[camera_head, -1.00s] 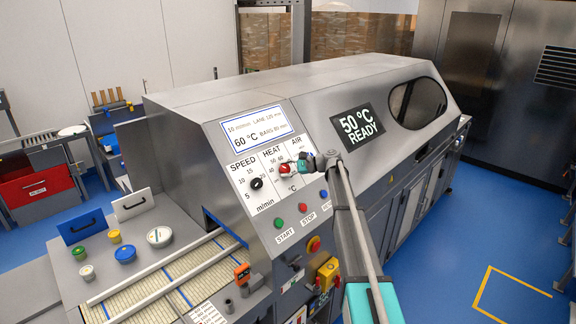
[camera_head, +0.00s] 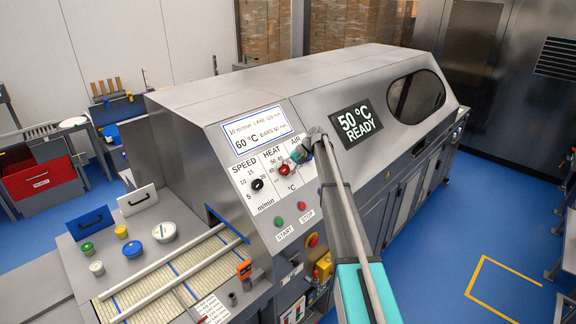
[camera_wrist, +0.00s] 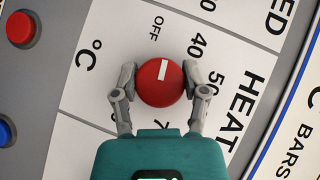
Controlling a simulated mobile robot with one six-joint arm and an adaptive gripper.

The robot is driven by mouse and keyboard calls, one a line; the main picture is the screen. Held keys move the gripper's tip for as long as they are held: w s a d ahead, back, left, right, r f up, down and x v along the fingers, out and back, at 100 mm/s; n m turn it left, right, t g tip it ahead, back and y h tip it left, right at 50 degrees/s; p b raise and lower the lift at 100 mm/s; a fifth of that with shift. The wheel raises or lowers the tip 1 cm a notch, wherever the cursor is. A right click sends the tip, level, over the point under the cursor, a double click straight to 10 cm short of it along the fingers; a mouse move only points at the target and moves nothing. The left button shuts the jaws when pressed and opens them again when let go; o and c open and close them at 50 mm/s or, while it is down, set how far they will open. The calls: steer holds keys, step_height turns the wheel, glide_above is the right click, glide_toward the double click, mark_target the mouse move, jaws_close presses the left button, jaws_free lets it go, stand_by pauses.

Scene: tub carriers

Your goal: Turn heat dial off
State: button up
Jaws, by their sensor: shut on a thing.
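The red HEAT dial (camera_wrist: 161,88) sits on the white panel, with OFF, 40 and 50 printed around it. Its white mark points up in the wrist view, close to the OFF label (camera_wrist: 157,28) and slightly toward 40. My gripper (camera_wrist: 161,77) is shut on the dial, one finger on each side. In the head view the dial (camera_head: 284,169) shows at the tip of my gripper (camera_head: 289,163), partly hidden by it. The AIR dial is hidden behind my gripper and arm in the head view.
The black SPEED dial (camera_head: 257,184) is left of the HEAT dial. A green START button (camera_head: 278,222) and red STOP button (camera_head: 302,205) sit below.

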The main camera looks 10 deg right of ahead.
steer(key=shift+w+n+h+p, duration=0.2)
steer(key=shift+n+h+p, duration=0.45)
steer(key=shift+n, duration=0.35)
steer(key=o, duration=1.1)
steer(key=shift+f, duration=0.1)
steer(key=shift+o, duration=0.2)
steer(key=shift+s, duration=0.1)
